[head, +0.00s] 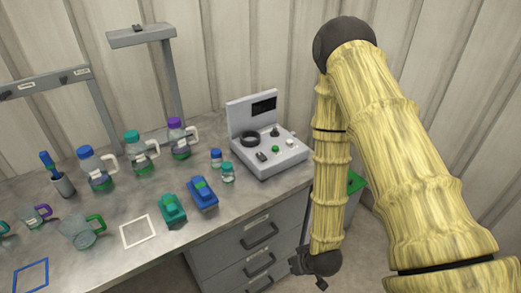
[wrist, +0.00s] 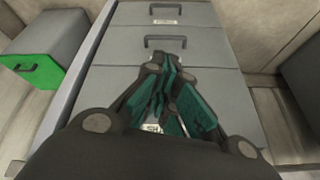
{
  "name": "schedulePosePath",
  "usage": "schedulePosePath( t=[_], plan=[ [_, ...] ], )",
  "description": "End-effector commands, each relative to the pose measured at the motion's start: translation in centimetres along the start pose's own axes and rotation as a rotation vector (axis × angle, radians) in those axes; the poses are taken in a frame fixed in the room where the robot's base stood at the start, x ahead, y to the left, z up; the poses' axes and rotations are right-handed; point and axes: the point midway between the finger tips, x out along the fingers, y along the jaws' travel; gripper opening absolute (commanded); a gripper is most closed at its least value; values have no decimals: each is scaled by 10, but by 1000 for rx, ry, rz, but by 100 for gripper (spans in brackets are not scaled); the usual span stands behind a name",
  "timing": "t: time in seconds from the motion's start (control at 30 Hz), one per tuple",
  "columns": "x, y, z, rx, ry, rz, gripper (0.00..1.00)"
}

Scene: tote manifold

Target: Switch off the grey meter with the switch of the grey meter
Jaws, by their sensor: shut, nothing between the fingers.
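The grey meter (head: 268,150) stands on the bench at its right end in the head view. It has an upright back panel with a dark screen (head: 264,104). My gripper (wrist: 168,85) is shut and empty in the wrist view, pointing at the grey drawer fronts. In the head view my arm hangs down to the right of the meter, and the gripper is low, below the bench top and apart from the meter.
Blue (head: 203,193) and green (head: 173,209) devices lie left of the meter, near two small jars (head: 227,172). Bottles with coloured caps stand behind. A drawer cabinet (head: 255,240) is under the bench. A green-fronted box (wrist: 35,66) stands beside the cabinet.

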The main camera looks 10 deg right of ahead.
Motion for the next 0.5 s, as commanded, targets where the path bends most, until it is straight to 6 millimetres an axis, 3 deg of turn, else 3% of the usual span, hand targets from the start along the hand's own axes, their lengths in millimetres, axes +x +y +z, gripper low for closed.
schedulePosePath(
  t=[0.03, 0.2, 0.5],
  plan=[
    [0, 1, -23, -10, 51, -9, 0],
    [-11, 1, -92, -51, 207, -42, 0],
    [-48, 0, -198, -120, 459, -89, 0]
  ],
)
